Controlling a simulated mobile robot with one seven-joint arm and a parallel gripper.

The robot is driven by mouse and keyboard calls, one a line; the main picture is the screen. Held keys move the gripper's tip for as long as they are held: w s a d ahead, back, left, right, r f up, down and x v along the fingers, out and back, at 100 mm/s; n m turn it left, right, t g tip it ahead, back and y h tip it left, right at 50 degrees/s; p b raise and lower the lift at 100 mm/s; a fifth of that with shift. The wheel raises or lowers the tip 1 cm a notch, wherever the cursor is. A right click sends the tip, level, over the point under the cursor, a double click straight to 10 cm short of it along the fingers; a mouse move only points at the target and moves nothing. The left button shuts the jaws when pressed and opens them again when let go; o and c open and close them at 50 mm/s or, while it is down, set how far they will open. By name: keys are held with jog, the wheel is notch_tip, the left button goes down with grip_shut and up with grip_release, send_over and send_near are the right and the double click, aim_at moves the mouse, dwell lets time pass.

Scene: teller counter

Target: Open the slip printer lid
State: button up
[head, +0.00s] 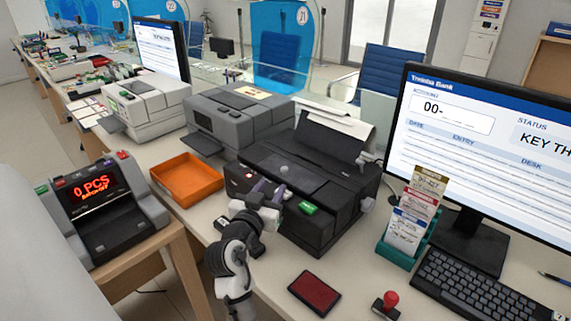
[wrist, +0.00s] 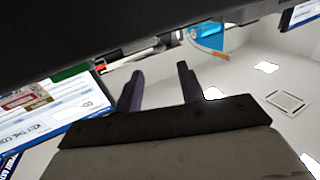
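The slip printer appears to be the black printer (head: 318,225) in the middle of the counter in the head view. Its dark lid (head: 285,172) looks down, with a small pale round spot on it and paper rising behind. A green tab (head: 308,208) sits at its front right. My gripper (head: 268,190) is at the printer's front edge, covering part of the front. In the wrist view my gripper (wrist: 160,82) has its two dark fingers apart with nothing visible between them. A dark surface spans the top of that view. I cannot tell whether the fingers touch the printer.
An orange tray (head: 187,181) and a grey printer (head: 235,115) stand left of the black printer. A card holder (head: 393,258), monitor (head: 480,150) and keyboard (head: 480,291) are to the right. A dark red pad (head: 314,292) and red-handled stamp (head: 388,302) lie in front.

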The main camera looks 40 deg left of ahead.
aim_at(283, 170)
jog(key=p+x, duration=0.2)
jog(key=x, duration=0.8)
jog(key=shift+w+p, duration=0.1)
jog(key=shift+p, duration=0.2)
grip_shut()
